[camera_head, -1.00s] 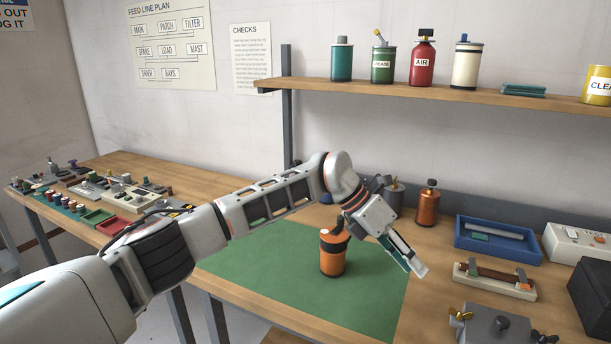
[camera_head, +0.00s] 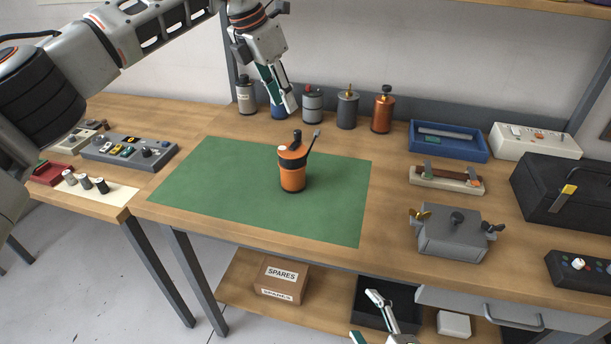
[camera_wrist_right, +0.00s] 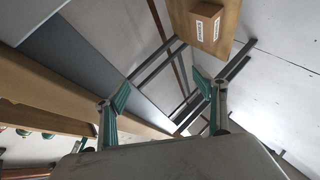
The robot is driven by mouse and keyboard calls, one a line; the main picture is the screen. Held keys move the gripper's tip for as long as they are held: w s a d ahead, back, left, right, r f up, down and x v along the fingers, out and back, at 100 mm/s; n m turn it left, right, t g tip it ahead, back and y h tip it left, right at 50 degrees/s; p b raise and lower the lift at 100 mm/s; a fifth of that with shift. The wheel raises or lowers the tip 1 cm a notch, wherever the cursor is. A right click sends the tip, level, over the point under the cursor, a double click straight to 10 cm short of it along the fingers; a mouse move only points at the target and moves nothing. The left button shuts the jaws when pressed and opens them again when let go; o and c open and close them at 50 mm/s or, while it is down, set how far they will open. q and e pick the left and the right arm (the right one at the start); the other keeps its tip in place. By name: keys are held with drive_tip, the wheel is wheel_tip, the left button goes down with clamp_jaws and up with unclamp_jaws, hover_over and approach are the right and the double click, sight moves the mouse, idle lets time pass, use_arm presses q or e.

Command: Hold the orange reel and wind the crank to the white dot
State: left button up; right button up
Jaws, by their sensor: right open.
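The orange reel (camera_head: 292,178) stands upright on the green mat (camera_head: 225,190), with a dark band near its top. A dark crank (camera_head: 314,141) sticks up at its upper right, and a dark upright piece rises from its top. The white dot (camera_head: 282,148) shows on the left of its top rim. My left gripper (camera_head: 284,103) hangs above the back of the bench, behind the reel and apart from it; its finger gap is unclear. My right gripper (camera_head: 368,315) is open and empty, low in front of the bench; it also shows in the right wrist view (camera_wrist_right: 162,95).
Several canisters (camera_head: 347,108) line the back of the bench. A blue tray (camera_head: 448,143), a grey box with wing knobs (camera_head: 452,236) and a black case stand at right. A spares box (camera_head: 282,278) and a dark bin sit on the lower shelf. The mat around the reel is clear.

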drive_tip(key=w+a+r+n+t+y, duration=0.1)
drive_tip(key=w+a+r+n+t, duration=0.15)
drive_tip(key=r+n, duration=0.8)
drive_tip(key=w+a+r+n+t+y, duration=0.15)
drive_tip(key=a+r+n, duration=0.25)
drive_tip(key=r+n, duration=0.65)
drive_tip(key=shift+n+y, duration=0.55)
drive_tip(key=shift+n, duration=0.15)
drive_tip(key=x, duration=0.3)
drive_tip(key=f+x, duration=0.1)
drive_tip(key=x, duration=0.2)
drive_tip(key=f+x, duration=0.1)
drive_tip(key=x, duration=0.3)
drive_tip(key=shift+s, duration=0.1)
drive_tip(key=n+y, duration=0.1)
drive_tip(key=n, duration=0.1)
approach(292, 165)
drive_tip(key=w, duration=0.1)
drive_tip(key=w+f, duration=0.1)
drive_tip(key=w, duration=0.1)
drive_tip(key=w+a+f, duration=0.1)
drive_tip(key=shift+w+f, duration=0.2)
drive_tip(key=shift+w+n, duration=0.5)
drive_tip(key=shift+w, duration=0.3)
drive_tip(key=shift+x, duration=3.7)
drive_tip(key=shift+f, duration=0.1)
drive_tip(key=c, duration=1.5)
drive_tip(key=shift+c, duration=0.3)
